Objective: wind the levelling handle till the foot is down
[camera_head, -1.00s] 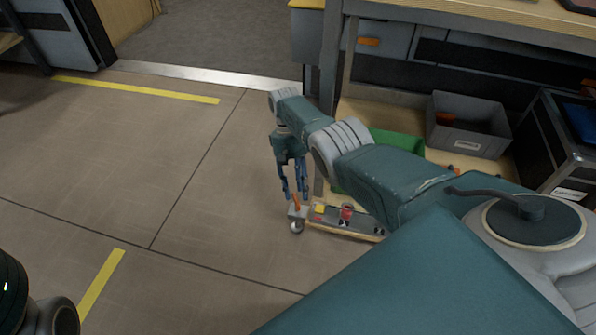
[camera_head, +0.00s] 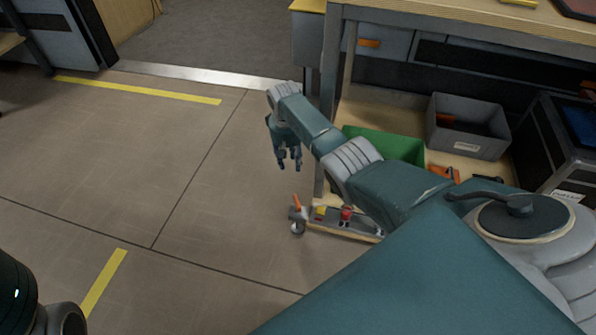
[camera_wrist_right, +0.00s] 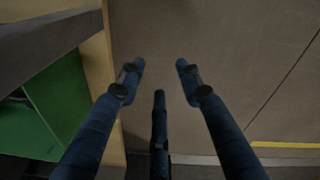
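The levelling handle (camera_head: 297,203) is a small orange stick on a grey block at the left end of a low wooden shelf edge. A round pale foot (camera_head: 297,228) shows just under that block; whether it touches the floor I cannot tell. My right gripper (camera_head: 289,166) hangs above and slightly left of the handle, apart from it. In the right wrist view its fingers (camera_wrist_right: 160,75) are spread with nothing between them, and the handle does not show there. My left gripper is not in view.
The lower shelf holds a green bin (camera_head: 390,146) and a grey bin (camera_head: 466,125). A red knob (camera_head: 347,213) and a yellow piece (camera_head: 320,211) sit beside the handle. The floor to the left is clear.

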